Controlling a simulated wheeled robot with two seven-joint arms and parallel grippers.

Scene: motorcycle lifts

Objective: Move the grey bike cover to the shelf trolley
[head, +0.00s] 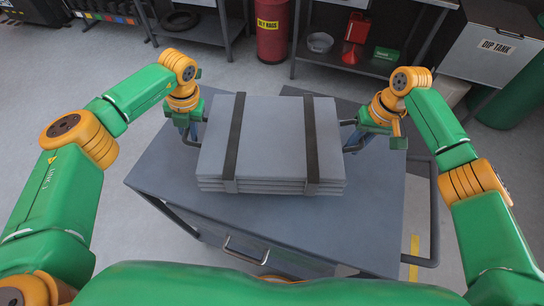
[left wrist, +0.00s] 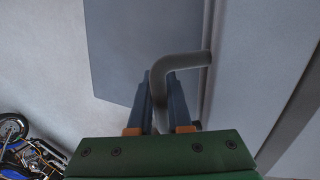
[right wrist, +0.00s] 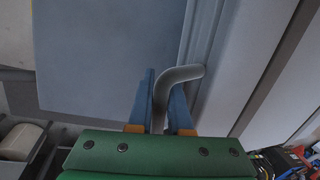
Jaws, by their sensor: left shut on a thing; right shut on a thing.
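The grey bike cover (head: 270,140) is a flat folded stack with two dark straps across it and a bar handle at each side. It is level in front of me, over a grey cart top (head: 165,180); whether it touches the top I cannot tell. My left gripper (head: 190,136) is shut on its left handle, which shows between the fingers in the left wrist view (left wrist: 165,70). My right gripper (head: 358,138) is shut on its right handle, also seen in the right wrist view (right wrist: 172,80). Whether this cart is the shelf trolley I cannot tell.
The cart has a tube rail (head: 436,215) at its right and a pull handle (head: 245,251) at its front. Behind stand a red rag bin (head: 272,30), a bench with a red can (head: 357,27) and a dip tank (head: 490,55). A motorcycle (left wrist: 25,145) shows in the left wrist view.

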